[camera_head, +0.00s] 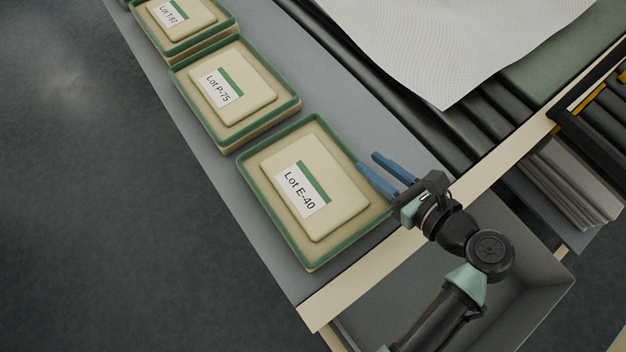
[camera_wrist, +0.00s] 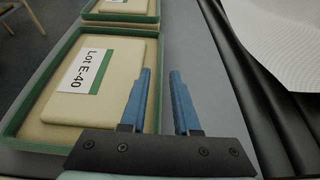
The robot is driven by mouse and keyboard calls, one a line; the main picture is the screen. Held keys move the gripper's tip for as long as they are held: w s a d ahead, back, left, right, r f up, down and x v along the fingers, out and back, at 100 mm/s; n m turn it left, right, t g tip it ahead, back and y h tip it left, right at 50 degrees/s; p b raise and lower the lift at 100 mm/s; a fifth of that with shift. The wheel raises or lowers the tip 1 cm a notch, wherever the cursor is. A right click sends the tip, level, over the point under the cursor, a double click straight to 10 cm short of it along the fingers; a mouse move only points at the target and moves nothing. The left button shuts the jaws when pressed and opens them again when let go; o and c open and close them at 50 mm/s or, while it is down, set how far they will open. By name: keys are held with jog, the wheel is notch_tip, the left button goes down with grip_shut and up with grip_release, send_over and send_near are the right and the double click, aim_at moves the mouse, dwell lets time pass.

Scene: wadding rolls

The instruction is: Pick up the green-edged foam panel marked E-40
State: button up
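The green-edged foam panel marked Lot E-40 (camera_head: 346,237) lies flat on the grey surface, nearest to my arm in the head view. Its white label (camera_head: 302,189) with a green stripe sits on a raised beige pad. The panel also shows at the left of the wrist view (camera_wrist: 50,134). My gripper (camera_head: 372,167) is open, with two blue fingers apart and nothing between them. In the head view it is at the panel's right edge. In the wrist view one finger overlaps the panel's right rim and the other is over grey surface (camera_wrist: 205,90).
Dark rollers (camera_head: 440,135) and a white textured sheet (camera_head: 450,40) are to the right. A grey bin (camera_head: 525,290) stands below my arm. A strip of grey surface between panels and rollers is clear.

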aim_at(346, 146)
jog(key=x, duration=0.7)
jog(key=shift+s+d+f, duration=0.15)
jog(key=shift+f, duration=0.1)
grip_shut()
